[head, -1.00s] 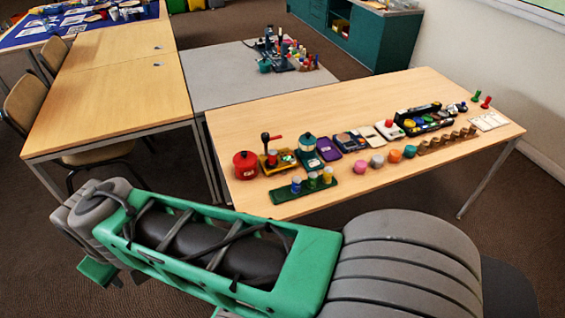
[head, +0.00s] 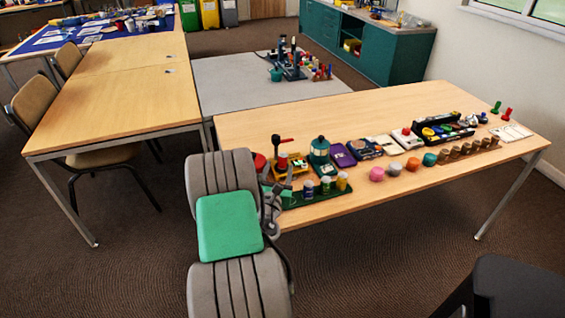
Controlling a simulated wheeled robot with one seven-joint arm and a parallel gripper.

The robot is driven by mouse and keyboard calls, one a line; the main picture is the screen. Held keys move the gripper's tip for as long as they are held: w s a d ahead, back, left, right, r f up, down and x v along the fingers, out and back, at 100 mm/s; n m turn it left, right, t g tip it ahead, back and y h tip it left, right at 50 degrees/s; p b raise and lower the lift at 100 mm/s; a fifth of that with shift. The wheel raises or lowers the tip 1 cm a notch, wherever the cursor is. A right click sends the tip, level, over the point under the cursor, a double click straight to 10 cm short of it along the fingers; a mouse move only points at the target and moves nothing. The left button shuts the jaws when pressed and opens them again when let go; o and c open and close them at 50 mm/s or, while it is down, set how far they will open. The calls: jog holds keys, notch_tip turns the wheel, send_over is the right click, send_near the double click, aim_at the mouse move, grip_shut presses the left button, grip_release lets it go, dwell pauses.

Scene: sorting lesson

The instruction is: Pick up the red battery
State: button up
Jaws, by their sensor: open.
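My gripper (head: 277,174) is at the table's near left edge, just in front of the red cylinder. Its grey fingers point toward the table and look open, with nothing seen held. Whether the fingers reach beside the cylinder or stay short of it, I cannot tell. My arm hides part of this corner.
A green rack (head: 318,196) with upright batteries lies right beside my gripper. A red pot (head: 260,161) is partly hidden behind my arm. A green lantern-like object (head: 319,151) stands right of the yellow tray. Coloured knobs and boxes continue rightward; the table's back strip is clear.

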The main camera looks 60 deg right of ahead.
aim_at(283, 161)
jog(key=x, duration=0.1)
jog(key=p+x, duration=0.1)
jog(key=x, duration=0.3)
jog(key=shift+s+d+p, duration=0.2)
jog(key=shift+d+p, duration=0.1)
jog(key=shift+p, duration=0.05)
jog(key=shift+w+d, duration=0.2)
jog(key=shift+d, duration=0.15)
jog(key=shift+c, duration=0.4)
grip_shut()
